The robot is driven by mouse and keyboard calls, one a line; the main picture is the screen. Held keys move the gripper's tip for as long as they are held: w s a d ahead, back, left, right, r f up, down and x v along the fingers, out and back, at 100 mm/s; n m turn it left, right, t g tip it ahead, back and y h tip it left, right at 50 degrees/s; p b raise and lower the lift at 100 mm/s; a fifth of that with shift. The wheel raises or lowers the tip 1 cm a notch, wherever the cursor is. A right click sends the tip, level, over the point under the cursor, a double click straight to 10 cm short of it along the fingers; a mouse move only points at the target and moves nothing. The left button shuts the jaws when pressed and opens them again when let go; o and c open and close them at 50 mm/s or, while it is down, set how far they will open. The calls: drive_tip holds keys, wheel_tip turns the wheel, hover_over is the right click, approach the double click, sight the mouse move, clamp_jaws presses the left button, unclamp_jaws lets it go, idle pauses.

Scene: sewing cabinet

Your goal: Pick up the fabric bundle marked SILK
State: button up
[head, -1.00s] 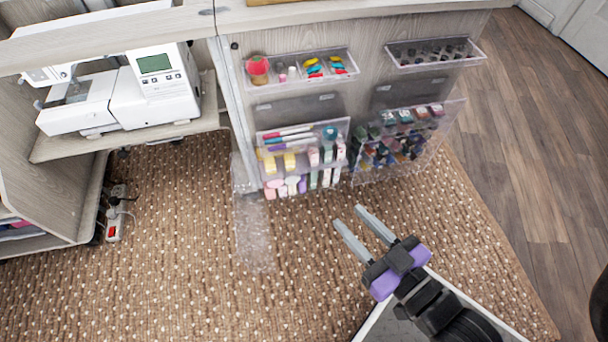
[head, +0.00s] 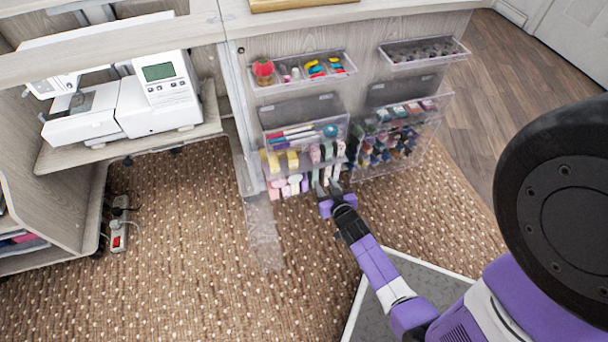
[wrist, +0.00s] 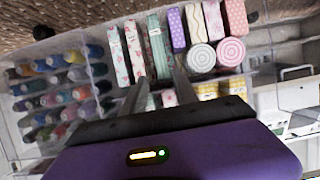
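Several small fabric bundles stand in the lower clear bins of the cabinet door, with pink ones (head: 275,191) at the left end. In the wrist view I see a teal bundle (wrist: 155,42), pale floral bundles (wrist: 134,48), a purple dotted bundle (wrist: 176,28), a white bundle (wrist: 213,20) and rolled round ones (wrist: 231,51). No SILK marking is readable on any. My gripper (head: 327,187) is at the front of these bins. In the wrist view its fingers (wrist: 161,76) are apart, pointing towards the teal and floral bundles. Nothing is visibly held between them.
A clear rack of thread spools (wrist: 55,95) is beside the bundles; it shows right of them in the head view (head: 390,150). Upper bins hold a red pincushion (head: 263,69) and small notions. A sewing machine (head: 150,100) stands left. Carpet (head: 180,260) is open in front.

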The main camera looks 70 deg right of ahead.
sight(316, 172)
drive_tip(key=b+x, duration=0.3)
drive_tip(key=x, duration=0.4)
drive_tip(key=shift+w, duration=0.4)
clamp_jaws()
